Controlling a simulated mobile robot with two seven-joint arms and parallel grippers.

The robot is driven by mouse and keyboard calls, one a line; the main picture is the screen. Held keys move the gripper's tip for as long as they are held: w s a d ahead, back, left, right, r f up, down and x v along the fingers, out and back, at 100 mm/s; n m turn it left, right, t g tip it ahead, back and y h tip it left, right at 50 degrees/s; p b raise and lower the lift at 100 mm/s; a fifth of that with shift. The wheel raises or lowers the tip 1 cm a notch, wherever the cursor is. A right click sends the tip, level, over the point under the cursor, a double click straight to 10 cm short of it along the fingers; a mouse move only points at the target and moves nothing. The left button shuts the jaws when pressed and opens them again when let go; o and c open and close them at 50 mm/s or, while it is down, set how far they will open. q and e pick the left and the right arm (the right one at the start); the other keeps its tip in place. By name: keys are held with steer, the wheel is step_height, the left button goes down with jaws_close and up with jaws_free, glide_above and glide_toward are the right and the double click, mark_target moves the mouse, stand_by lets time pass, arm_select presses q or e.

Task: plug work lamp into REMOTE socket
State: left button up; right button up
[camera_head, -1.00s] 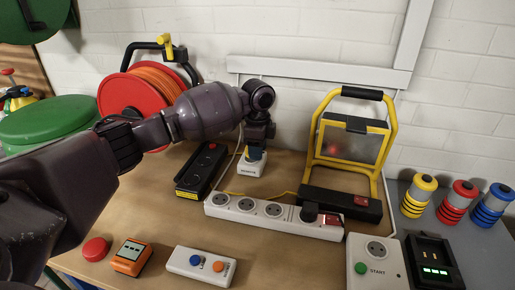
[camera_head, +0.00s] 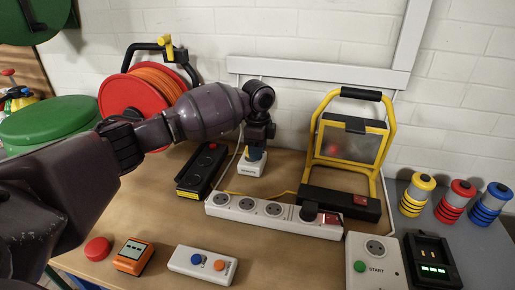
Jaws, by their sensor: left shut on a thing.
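The work lamp (camera_head: 350,150) stands at the back right, with a yellow frame and a black base. The white REMOTE socket (camera_head: 251,168) sits on the bench left of the lamp. A yellow cable runs along the bench near the lamp's base. My right gripper is not in view.
A white power strip (camera_head: 232,207) with a black plug lies in front of the REMOTE socket. A black power strip (camera_head: 203,168) lies to its left. A two-button remote (camera_head: 201,264), an orange meter (camera_head: 133,256) and a START box (camera_head: 374,262) stand along the front. Bare bench lies between.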

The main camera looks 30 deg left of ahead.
arm_select(q)
steer(key=shift+f, duration=0.6)
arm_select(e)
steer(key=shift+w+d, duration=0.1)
arm_select(q)
steer(key=o, duration=1)
steer(key=shift+c, duration=0.2)
step_height(320, 180, up, 10)
steer(key=shift+f+p, duration=0.1)
steer(key=shift+p, duration=0.75)
steer(key=shift+r, duration=0.5)
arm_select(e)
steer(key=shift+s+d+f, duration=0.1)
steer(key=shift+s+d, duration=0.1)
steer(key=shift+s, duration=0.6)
